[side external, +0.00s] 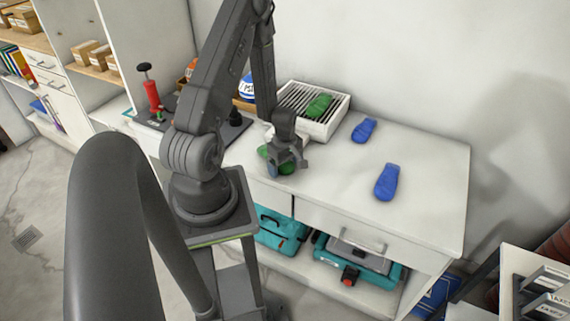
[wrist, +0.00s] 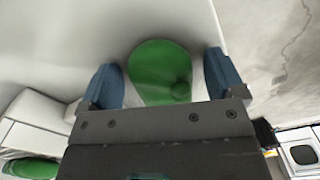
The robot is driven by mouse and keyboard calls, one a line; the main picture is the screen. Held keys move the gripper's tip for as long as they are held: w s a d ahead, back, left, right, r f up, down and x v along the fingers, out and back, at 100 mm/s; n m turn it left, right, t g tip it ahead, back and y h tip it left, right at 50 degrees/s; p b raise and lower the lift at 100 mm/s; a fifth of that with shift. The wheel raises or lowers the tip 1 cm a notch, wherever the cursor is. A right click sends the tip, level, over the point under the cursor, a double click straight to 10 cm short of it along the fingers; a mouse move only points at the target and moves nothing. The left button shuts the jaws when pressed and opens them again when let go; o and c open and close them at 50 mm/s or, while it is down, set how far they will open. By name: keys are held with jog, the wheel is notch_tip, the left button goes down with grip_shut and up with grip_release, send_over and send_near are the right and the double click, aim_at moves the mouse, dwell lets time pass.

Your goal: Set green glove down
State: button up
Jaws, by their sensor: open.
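A green glove (wrist: 160,70) lies flat on the white tabletop, between the two blue fingertips of my gripper (wrist: 163,82) in the wrist view. In the side view my gripper (side external: 285,168) is over this glove (side external: 264,152), low near the front edge of the table, and hides much of it. The jaws are open, with a gap to the glove on each side. A second green glove (side external: 319,105) lies in the white slatted tray (side external: 340,118) behind; it also shows at the lower left of the wrist view (wrist: 35,167).
Two blue gloves, one further back (side external: 364,130) and one nearer (side external: 387,182), lie on the white table (side external: 430,170) to the right. A red pump-like item (side external: 152,97) stands at the left. Teal cases (side external: 280,232) sit on the shelf below. The table's right part has free room.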

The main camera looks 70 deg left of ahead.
jog(key=shift+r, duration=0.1)
notch_tip(320, 180, up, 12)
jog(key=w+d+r+m+t+y, duration=0.1)
jog(key=w+d+r+m, duration=0.3)
jog(key=d+r+m, duration=0.4)
jog(key=s+d+r+m+t, duration=0.2)
jog(key=s+d+r+m, duration=0.1)
jog(key=d+r+m, duration=0.4)
jog(key=s+d+r+m+t+h, duration=0.1)
jog(key=s+d+r+m+t, duration=0.1)
jog(key=s+d+r+m, duration=0.2)
jog(key=d+r+m, duration=0.3)
jog(key=d+r, duration=0.1)
jog(key=d, duration=0.2)
jog(key=shift+s+d+r+t, duration=0.2)
jog(key=shift+d+t, duration=0.1)
